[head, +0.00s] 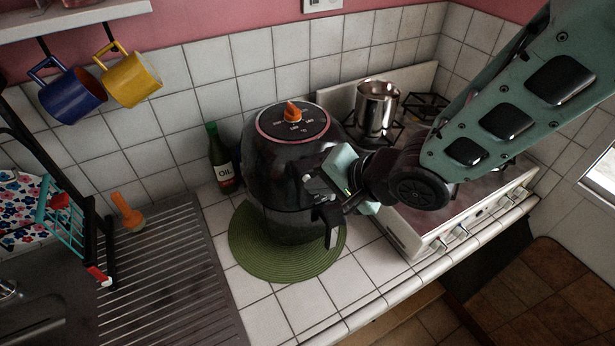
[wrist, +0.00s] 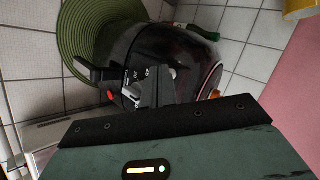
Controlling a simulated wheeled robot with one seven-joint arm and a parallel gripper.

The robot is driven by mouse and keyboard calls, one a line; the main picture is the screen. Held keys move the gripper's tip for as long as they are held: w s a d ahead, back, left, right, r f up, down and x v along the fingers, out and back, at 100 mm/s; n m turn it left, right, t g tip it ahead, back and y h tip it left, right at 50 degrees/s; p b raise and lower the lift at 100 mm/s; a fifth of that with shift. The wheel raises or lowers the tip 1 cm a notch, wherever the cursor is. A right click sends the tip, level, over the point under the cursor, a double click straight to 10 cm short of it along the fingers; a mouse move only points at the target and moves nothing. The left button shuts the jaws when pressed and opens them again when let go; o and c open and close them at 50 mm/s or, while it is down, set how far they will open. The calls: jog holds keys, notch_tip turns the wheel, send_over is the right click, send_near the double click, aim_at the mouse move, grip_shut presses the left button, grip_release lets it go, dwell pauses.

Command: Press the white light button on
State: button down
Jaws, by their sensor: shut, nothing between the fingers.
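A black air fryer (head: 268,160) with an orange dial (head: 292,111) on top stands on the counter. Its handle (head: 331,224) sticks out at the front. My gripper (head: 314,190) is at the fryer's front, above the handle, with its fingers shut and empty. In the wrist view the fryer (wrist: 180,55) lies sideways in the picture, and my gripper (wrist: 158,76) points at its front panel. Small pale parts show beside the fingertips there. I cannot tell which of these is the white light button, or whether the fingertips touch the panel.
The fryer stands on a round green mat (head: 252,262). An oil bottle (head: 221,160) stands behind it. A stove with a metal pot (head: 376,108) is to the right. A drying rack and sink are to the left. Blue and yellow mugs (head: 131,78) hang above.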

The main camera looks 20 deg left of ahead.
dwell(0.8)
jog(key=shift+s+d, duration=0.3)
jog(key=shift+d, duration=0.05)
jog(key=shift+s+d+b, duration=0.6)
jog(key=shift+s+d, duration=1.35)
jog(key=shift+d, duration=0.3)
jog(key=d+f+n+h+b, duration=0.45)
jog(key=d+b, duration=0.35)
jog(key=d, duration=0.3)
jog(key=s+d+f+n+g+h+b, duration=0.1)
jog(key=s+d+n+h+b, duration=0.3)
jog(key=s+d, duration=0.5)
jog(key=shift+s+d+g+b, duration=0.4)
jog(key=shift+d+g+b, duration=0.1)
jog(key=shift+d+g, duration=0.4)
